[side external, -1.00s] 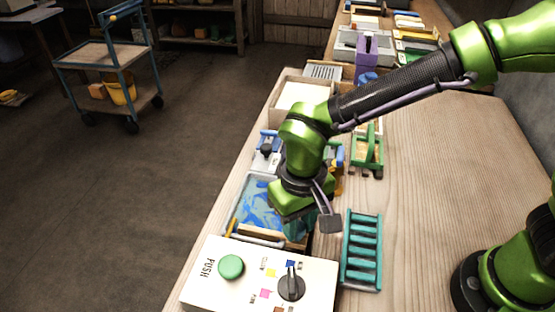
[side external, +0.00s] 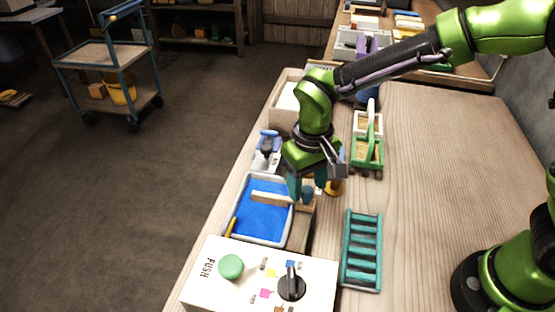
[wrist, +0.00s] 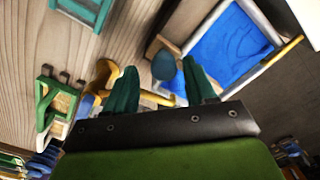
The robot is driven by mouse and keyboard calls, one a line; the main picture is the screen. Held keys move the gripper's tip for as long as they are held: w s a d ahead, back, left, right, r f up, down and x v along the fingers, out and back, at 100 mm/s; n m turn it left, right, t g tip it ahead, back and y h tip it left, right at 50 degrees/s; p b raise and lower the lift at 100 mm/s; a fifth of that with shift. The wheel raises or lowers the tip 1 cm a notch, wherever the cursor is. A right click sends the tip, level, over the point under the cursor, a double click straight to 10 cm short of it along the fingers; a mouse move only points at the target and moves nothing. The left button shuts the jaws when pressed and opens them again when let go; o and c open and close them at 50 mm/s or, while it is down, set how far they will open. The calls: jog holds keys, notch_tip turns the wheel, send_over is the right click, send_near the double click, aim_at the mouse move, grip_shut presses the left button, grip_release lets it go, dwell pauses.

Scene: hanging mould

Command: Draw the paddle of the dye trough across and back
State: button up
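The dye trough (side external: 236,214) is a pale-rimmed tray of even blue dye in the side view; its blue also shows in the wrist view (wrist: 228,48). The paddle (side external: 271,199) is a cream bar lying across the dye towards the trough's far end. A dark teal knob (side external: 307,194) stands at the trough's right side. My gripper (side external: 306,190) is over that side, its teal fingers spread. In the wrist view, the knob (wrist: 164,65) shows in the gap between the fingertips (wrist: 163,82). I cannot tell whether either finger touches it.
A panel with a green button (side external: 231,267) and a black dial stands in front of the trough. A teal rack (side external: 361,250) lies to the right. The right tabletop is clear.

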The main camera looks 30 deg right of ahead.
jog(key=shift+s+a, duration=0.1)
jog(key=shift+r, duration=0.3)
notch_tip(320, 180, up, 16)
jog(key=shift+r, duration=0.15)
dwell(0.3)
jog(key=w+d+f+g+h, duration=0.1)
jog(key=w+f+g, duration=0.25)
jog(key=w, duration=0.35)
jog(key=shift+g+y, duration=0.45)
jog(key=shift+y, duration=0.05)
jog(key=x, duration=0.5)
jog(key=a+x, duration=0.1)
jog(key=x, duration=0.4)
jog(key=s+x, duration=0.1)
jog(key=x, duration=0.4)
jog(key=shift+s+a+r, duration=0.1)
jog(key=shift+a+r, duration=0.05)
jog(key=shift+r, duration=0.15)
